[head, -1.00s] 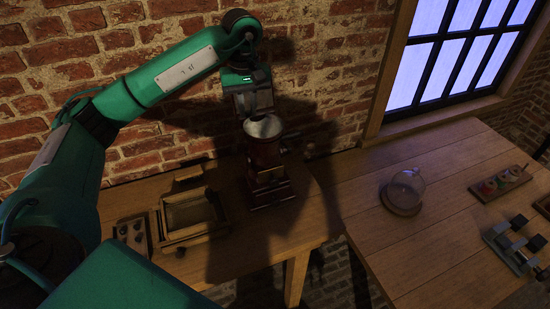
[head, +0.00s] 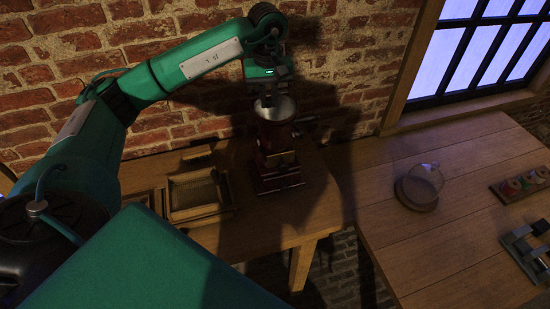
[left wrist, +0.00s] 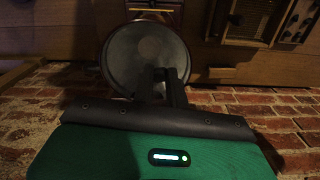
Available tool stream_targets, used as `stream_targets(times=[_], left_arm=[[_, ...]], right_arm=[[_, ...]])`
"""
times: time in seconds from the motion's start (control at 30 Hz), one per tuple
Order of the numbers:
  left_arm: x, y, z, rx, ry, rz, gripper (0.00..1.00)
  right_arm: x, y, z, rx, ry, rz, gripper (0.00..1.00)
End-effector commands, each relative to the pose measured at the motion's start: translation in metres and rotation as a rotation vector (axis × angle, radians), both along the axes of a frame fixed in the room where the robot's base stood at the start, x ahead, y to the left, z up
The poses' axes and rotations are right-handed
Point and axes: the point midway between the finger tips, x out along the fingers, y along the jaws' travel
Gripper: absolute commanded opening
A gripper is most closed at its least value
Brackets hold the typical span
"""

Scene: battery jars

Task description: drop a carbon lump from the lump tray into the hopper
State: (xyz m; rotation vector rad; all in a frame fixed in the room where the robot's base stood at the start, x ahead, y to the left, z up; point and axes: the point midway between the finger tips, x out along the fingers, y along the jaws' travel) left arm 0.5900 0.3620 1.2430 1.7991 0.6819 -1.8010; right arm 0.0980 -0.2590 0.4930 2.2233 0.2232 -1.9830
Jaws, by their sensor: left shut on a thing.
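The hopper (head: 284,110) is the pale round bowl on top of a dark red machine (head: 277,160). In the left wrist view the hopper (left wrist: 128,52) shows as a grey round bowl. My left gripper (head: 268,102) points down over the hopper's mouth, and its fingers also show against the bowl in the left wrist view (left wrist: 163,75). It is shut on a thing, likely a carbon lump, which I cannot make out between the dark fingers. The lump tray (left wrist: 294,34) with dark lumps is at the upper right of the left wrist view. My right gripper is not in view.
A framed wooden tray (head: 174,198) lies left of the machine. A brick wall (head: 160,35) stands close behind. On the right table are a glass dome (head: 425,180) on a round base, a small tray with coloured pieces (head: 512,188) and a metal device (head: 522,250).

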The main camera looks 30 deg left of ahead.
Motion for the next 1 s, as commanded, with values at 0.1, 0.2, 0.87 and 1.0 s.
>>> stream_targets(times=[0.1,0.2,0.87,1.0], left_arm=[[0.000,0.000,0.000,0.000,0.000,0.000,0.00],[0.000,0.000,0.000,0.000,0.000,0.000,0.18],[0.001,-0.001,0.023,-0.001,-0.005,-0.001,0.40],[0.001,0.000,0.049,-0.001,-0.006,-0.001,0.40]], right_arm=[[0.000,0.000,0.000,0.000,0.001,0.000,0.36],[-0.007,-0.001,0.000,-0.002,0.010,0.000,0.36],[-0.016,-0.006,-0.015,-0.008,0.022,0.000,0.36],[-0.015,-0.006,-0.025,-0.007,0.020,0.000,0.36]])
